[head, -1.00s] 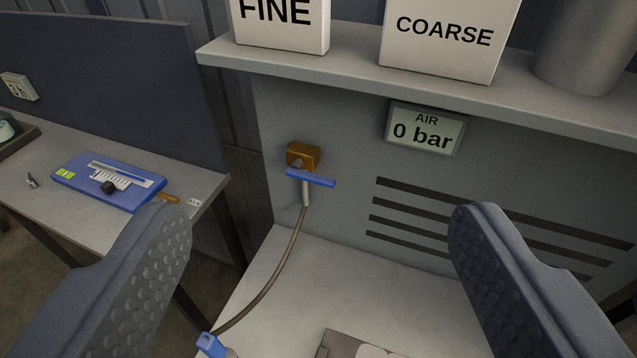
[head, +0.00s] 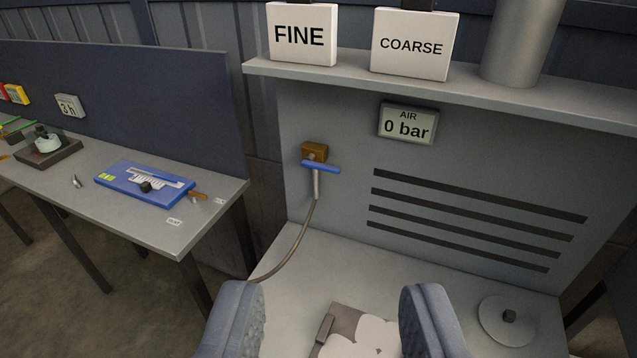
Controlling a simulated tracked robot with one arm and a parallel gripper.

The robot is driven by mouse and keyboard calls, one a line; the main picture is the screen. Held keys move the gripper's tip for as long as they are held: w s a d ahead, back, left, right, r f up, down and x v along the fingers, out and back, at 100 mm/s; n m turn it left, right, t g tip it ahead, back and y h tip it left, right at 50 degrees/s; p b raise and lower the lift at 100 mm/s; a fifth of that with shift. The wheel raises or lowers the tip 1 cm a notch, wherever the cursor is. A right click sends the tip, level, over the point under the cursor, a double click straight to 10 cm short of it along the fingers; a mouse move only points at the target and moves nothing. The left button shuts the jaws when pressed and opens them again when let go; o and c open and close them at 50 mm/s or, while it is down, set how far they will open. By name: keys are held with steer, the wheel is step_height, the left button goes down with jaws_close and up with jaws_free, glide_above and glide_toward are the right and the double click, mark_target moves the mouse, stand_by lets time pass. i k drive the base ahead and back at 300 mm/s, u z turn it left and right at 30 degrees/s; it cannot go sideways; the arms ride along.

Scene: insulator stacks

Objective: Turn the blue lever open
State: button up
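The blue lever (head: 321,168) sits on a brass valve block (head: 314,151) on the grey back panel and lies roughly horizontal, pointing right. A hose (head: 297,240) runs down from the valve towards the bench. The air display (head: 408,124) on the panel reads 0 bar. My gripper (head: 334,300) is open and empty in the lower middle of the picture. It is apart from the lever, which shows above it. The lower end of the hose is hidden behind my left finger.
A shelf (head: 420,82) above the lever carries FINE (head: 301,35) and COARSE (head: 414,45) boxes and a grey cylinder (head: 520,42). A grey tray with white pieces (head: 352,338) lies between my fingers. A round disc (head: 508,318) is at right. A side table (head: 150,222) stands left.

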mark_target(309, 161)
steer(key=u, duration=0.2)
steer(key=i, duration=1.05)
steer(key=u, duration=0.25)
